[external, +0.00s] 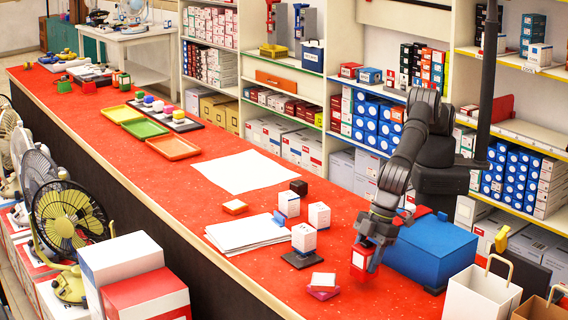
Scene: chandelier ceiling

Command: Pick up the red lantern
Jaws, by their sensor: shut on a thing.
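My gripper (364,255) is at the front right of the red counter (250,275), pointing down. It is shut on a small red item with a pale face, which looks like the red lantern (359,259). The fingers hide part of it. I cannot tell whether it touches the counter or is held just above it.
A blue box (430,250) stands close to the right of my gripper. White boxes (304,238) and a pink-and-white stack (322,286) are to the left. Paper sheets (245,232) lie further left. A white sheet (237,171) lies mid-counter. Paper bags (482,295) stand at right.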

